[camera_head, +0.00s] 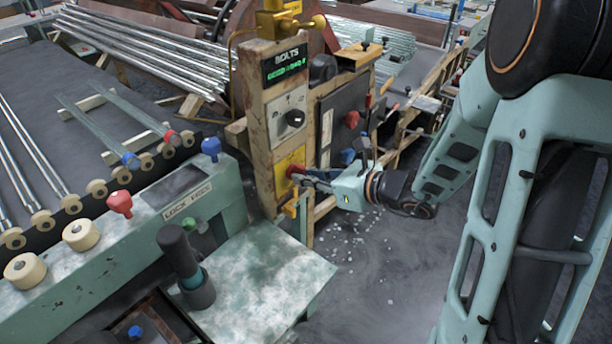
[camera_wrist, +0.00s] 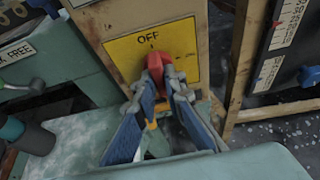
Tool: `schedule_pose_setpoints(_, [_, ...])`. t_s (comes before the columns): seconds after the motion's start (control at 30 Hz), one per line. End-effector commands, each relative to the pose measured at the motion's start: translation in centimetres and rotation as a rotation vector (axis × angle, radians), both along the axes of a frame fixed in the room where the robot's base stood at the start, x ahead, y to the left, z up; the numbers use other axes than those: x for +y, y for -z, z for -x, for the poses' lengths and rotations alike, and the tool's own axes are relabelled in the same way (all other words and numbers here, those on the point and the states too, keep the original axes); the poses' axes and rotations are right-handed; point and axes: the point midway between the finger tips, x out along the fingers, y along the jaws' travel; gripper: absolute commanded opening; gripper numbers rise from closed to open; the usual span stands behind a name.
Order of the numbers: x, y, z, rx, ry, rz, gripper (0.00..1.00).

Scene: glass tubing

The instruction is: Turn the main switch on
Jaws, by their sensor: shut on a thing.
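The main switch is a red knob (camera_wrist: 155,66) on a yellow plate (camera_wrist: 122,50) marked OFF at its top. In the wrist view the knob stands about upright, its top near the mark under OFF. A second, unreadable mark is on the plate's right side. My gripper (camera_wrist: 161,82) is shut on the red knob, one blue-padded finger on each side, hiding the knob's lower part. In the head view my gripper (camera_head: 306,178) reaches from the right to the red knob (camera_head: 295,170), low on the wooden post.
Above the switch are a black dial (camera_head: 294,118) and a green-lit BOLTS display (camera_head: 286,63). A dark panel with a red knob (camera_head: 352,118) stands to the right. A worn green bench (camera_head: 265,275) lies in front, with a dark upright handle (camera_head: 180,260) at its left.

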Motion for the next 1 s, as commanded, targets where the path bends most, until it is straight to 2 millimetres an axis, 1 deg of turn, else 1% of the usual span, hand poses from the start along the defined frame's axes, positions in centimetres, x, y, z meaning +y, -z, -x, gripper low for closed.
schedule_pose_setpoints(0.17, [-0.08, -0.28, -0.07, 0.041, 0.001, -0.032, 0.0])
schedule_pose_setpoints(0.37, [-0.18, -0.49, -0.14, 0.142, 0.002, -0.111, 0.0])
schedule_pose_setpoints(1.0, [-0.39, -0.21, -0.36, 0.615, 0.002, -0.481, 0.0])
